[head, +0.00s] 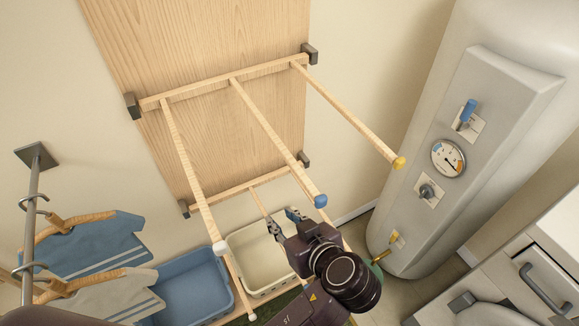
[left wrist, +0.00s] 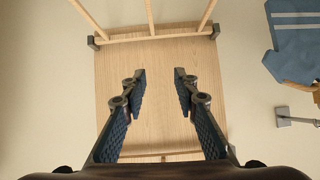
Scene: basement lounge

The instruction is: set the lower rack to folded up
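The lower rack (head: 232,192) is a pale wooden bar on dark brackets near the bottom of a wooden wall board, with rods sticking outward, so it is folded out. Its left rod has a white tip (head: 252,317). Its middle rod runs behind my left gripper (head: 279,222), which partly hides the rack. It also shows at the top of the left wrist view (left wrist: 155,36), where the picture is upside down. My left gripper is open, with empty space between its fingers (left wrist: 160,92) and the board behind. My right gripper is not in view.
The upper rack (head: 200,87) sticks out above, with white, blue and yellow rod tips. Blue (head: 192,287) and cream (head: 235,242) tubs lie below. Shirts hang on a rail (head: 32,215) at left. A tank (head: 500,100) with valves and cabinets (head: 540,260) stand at right.

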